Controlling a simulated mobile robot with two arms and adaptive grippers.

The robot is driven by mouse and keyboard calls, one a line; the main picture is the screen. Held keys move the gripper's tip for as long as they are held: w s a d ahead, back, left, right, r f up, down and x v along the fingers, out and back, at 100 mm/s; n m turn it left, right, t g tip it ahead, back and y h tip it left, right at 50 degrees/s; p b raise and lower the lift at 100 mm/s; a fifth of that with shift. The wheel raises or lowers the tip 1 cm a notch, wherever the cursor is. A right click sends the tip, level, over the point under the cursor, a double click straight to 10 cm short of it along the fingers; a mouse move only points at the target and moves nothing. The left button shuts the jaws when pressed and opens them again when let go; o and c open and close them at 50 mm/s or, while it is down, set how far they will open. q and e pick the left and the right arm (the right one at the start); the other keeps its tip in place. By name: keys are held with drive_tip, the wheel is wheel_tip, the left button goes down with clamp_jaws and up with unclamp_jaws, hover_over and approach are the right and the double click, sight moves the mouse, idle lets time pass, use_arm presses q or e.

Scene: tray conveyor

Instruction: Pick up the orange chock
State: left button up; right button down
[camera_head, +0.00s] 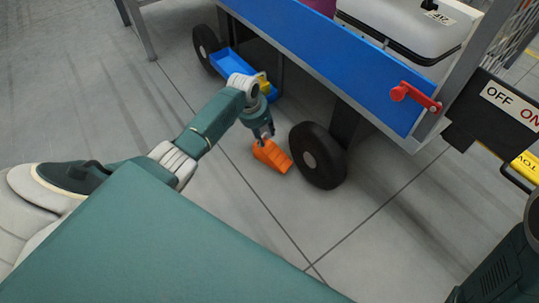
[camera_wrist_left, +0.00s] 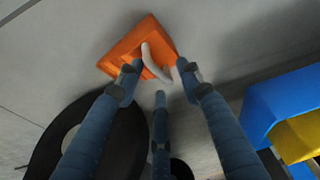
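The orange chock (camera_head: 271,156) lies on the grey floor just left of the cart's near black wheel (camera_head: 318,156). In the left wrist view the chock (camera_wrist_left: 132,48) shows a pale curved handle (camera_wrist_left: 155,62) on top. My left gripper (camera_head: 264,138) points down at the chock from above. In the left wrist view its fingers (camera_wrist_left: 161,76) are spread, with the handle between the two upper fingertips. One fingertip overlaps the chock's edge; I cannot tell whether it touches. My right gripper is not in view.
An OFF/ON box (camera_head: 497,112) is at right. Floor left of the chock is clear.

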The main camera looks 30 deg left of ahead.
use_arm(q)
drive_tip(key=shift+c, duration=0.2)
clamp_jaws()
drive_tip(key=shift+w+r, duration=0.1)
drive_tip(key=shift+r, duration=0.05)
idle(0.3)
